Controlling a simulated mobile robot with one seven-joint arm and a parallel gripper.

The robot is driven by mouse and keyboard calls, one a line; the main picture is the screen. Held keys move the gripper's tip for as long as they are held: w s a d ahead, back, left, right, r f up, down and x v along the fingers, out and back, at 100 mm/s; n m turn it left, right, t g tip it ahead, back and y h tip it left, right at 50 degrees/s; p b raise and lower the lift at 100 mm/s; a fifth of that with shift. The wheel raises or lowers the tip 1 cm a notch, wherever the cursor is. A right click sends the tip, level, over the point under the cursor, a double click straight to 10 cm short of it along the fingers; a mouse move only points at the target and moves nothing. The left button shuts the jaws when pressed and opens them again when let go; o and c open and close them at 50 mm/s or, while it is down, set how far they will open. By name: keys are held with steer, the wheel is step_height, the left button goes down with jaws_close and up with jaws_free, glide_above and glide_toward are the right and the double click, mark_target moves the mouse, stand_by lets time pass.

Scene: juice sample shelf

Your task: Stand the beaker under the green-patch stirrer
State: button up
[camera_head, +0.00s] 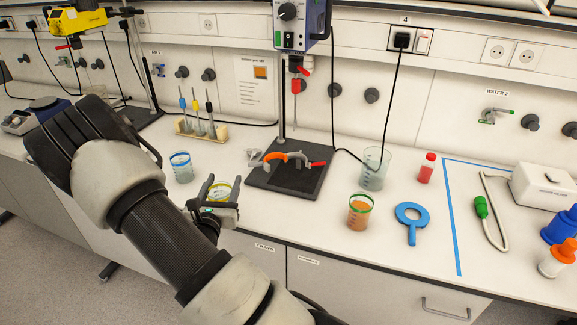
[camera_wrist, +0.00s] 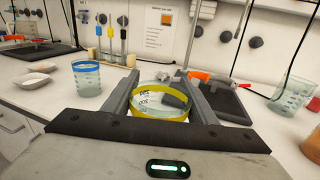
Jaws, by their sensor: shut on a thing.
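My gripper (camera_head: 221,197) is shut on a clear beaker with a yellow rim (camera_wrist: 160,108); its fingers lie on either side of the glass. The beaker appears upright, near the bench's front edge, left of the central stand. Whether it touches the bench I cannot tell. A blue-grey stirrer (camera_head: 302,22) with a dial and a small green spot hangs above the stand's dark base plate (camera_head: 265,182). An orange clamp piece with a red-ended handle (camera_head: 290,160) is over that plate. A yellow stirrer (camera_head: 78,20) is at the upper left.
A blue-rimmed beaker (camera_head: 181,170) stands left of my gripper. A green-rimmed beaker with orange liquid (camera_head: 360,214), a larger beaker (camera_head: 376,165) and a blue ring (camera_head: 411,222) lie to the right. A rack (camera_head: 200,130) stands behind. Some bench front is clear.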

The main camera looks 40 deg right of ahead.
steer(key=shift+s+d+f+m+g+h+b, duration=0.3)
steer(key=shift+d+m+g+h+b, duration=0.3)
steer(key=shift+d, duration=3.75)
steer(key=shift+s+d+f+m+g+h+b, duration=0.35)
steer(key=shift+d+g+b, duration=0.4)
steer(key=shift+d, duration=3.6)
steer(key=shift+s+d+f+m+g+h+b, duration=0.2)
steer(key=shift+d+m+g+h+b, duration=0.4)
steer(key=shift+d, duration=3.75)
steer(key=shift+b+x, duration=0.75)
steer(key=shift+x, duration=1.2)
steer(key=shift+f, duration=0.15)
steer(key=shift+f, duration=0.25)
steer(key=o, duration=1.5)
steer(key=shift+a, duration=0.1)
steer(key=v, duration=1.7)
steer(key=shift+b, duration=0.3)
